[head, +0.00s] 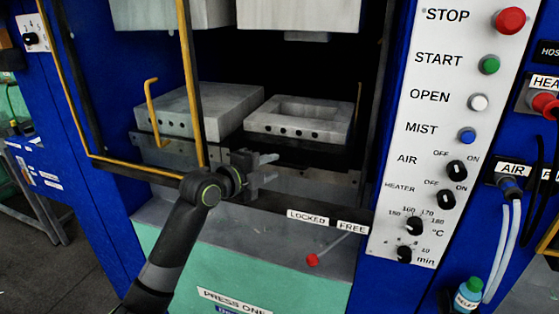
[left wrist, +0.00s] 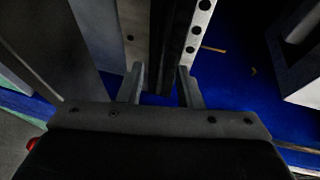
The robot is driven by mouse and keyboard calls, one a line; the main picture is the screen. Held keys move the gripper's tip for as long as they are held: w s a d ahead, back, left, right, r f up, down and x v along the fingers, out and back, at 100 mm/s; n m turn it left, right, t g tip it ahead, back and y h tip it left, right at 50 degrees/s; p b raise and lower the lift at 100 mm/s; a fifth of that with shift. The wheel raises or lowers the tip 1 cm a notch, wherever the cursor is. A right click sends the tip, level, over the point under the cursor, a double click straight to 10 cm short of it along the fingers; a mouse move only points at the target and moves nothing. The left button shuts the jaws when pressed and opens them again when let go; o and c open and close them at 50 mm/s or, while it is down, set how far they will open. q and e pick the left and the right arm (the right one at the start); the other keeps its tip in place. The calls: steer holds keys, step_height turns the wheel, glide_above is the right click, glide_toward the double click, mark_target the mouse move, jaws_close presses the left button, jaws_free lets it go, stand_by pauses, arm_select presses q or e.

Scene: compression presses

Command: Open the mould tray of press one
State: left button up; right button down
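Press one holds two grey mould blocks side by side inside its opening: a left block (head: 190,108) with a plain top, and a right block (head: 336,124) with a rectangular recess. Both have holes along the front face. A yellow hooked handle (head: 150,95) stands at the left block's left side. My left gripper (head: 267,169) is open in front of and below the blocks, near the metal front ledge. In the left wrist view its two fingers (left wrist: 161,87) are apart, with a dark bar and a pale strip with holes beyond them. My right gripper is out of view.
A yellow-edged guard frame (head: 188,60) stands left, partly behind my arm. A lever with a red knob (head: 312,260) sits below the LOCKED and FREE labels. The button panel (head: 440,120) is at right. Upper blocks (head: 298,15) hang above the opening.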

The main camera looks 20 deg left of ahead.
mark_target(278, 165)
arm_select(q)
steer(key=shift+p+x, duration=0.35)
steer(key=shift+x, duration=1.65)
jaws_close()
